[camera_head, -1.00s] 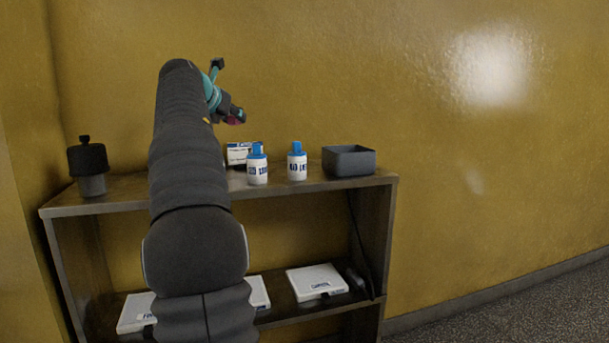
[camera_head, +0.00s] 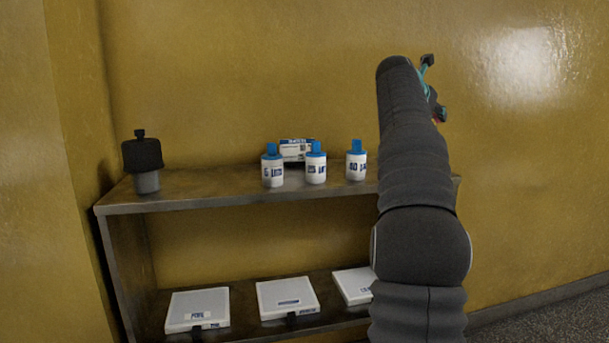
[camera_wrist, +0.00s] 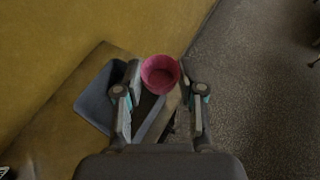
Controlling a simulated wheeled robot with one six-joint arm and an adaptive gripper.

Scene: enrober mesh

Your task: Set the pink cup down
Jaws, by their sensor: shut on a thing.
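In the wrist view my gripper (camera_wrist: 160,90) is shut on the pink cup (camera_wrist: 160,73), which sits between the fingertips with its open mouth towards the camera. Below the cup are the right end of the shelf top and a dark grey open bin (camera_wrist: 92,100). The cup appears held above the shelf's end, partly over the bin's right side. In the head view my gripper (camera_head: 434,88) shows only in part above the shelf's right end. My arm hides most of it, and only a small reddish bit of the cup shows.
The shelf (camera_head: 215,190) holds a dark lidded pot (camera_head: 142,157) at left, several white bottles with blue caps (camera_head: 272,168) and a white box (camera_head: 297,148). Flat white boxes (camera_head: 287,297) lie on the lower shelf. The floor (camera_wrist: 245,100) is clear right of the shelf.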

